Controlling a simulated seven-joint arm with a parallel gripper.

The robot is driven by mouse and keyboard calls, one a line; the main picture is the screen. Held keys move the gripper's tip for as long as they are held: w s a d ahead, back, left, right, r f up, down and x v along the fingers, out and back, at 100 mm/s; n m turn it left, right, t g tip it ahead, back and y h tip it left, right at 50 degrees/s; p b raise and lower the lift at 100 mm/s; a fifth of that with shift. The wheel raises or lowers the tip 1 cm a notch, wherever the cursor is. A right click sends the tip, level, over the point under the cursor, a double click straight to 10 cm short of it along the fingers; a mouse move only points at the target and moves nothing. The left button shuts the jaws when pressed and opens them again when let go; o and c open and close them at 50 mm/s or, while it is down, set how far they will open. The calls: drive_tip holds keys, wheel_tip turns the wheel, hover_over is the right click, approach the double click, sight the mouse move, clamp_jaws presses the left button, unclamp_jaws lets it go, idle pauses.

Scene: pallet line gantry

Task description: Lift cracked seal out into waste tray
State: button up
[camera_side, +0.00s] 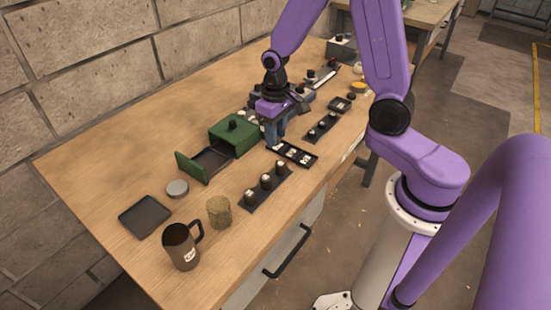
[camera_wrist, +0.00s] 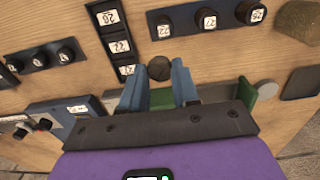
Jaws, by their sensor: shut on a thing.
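My gripper (camera_side: 270,142) is low over the table, beside the near-left end of a black compartment tray (camera_side: 315,157). In the wrist view my gripper's blue fingers (camera_wrist: 158,72) are closed on a dark round piece (camera_wrist: 160,67). It may be the cracked seal, but I see no crack at this size. The compartment tray also shows in the wrist view (camera_wrist: 104,30), with white numbered labels in it; the held piece is apart from it. A flat, empty-looking dark tray (camera_side: 145,215) lies at the table's left; I cannot tell if it is the waste tray.
A green box (camera_side: 228,146) with an open drawer (camera_side: 212,160) stands close behind my gripper. Knobbed strips (camera_side: 265,188) flank the compartment tray. A grey disc (camera_side: 178,188), a woven-looking cylinder (camera_side: 219,213) and a dark mug (camera_side: 182,248) stand left. Bare wood surrounds the flat tray.

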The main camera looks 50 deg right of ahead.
drive_tip(key=w+d, duration=0.2)
drive_tip(key=d, duration=1.3)
drive_tip(key=w+d, duration=0.2)
drive_tip(key=d, duration=1.4)
drive_tip(key=s+d, duration=0.5)
drive_tip(key=d, duration=0.4)
drive_tip(key=shift+w+d+f, duration=0.1)
drive_tip(key=shift+w+f, duration=0.05)
drive_tip(key=shift+f, duration=1.3)
drive_tip(key=shift+w+d+f, duration=0.1)
drive_tip(key=shift+f, duration=1.35)
drive_tip(key=o, duration=0.8)
drive_tip(key=shift+o, duration=0.2)
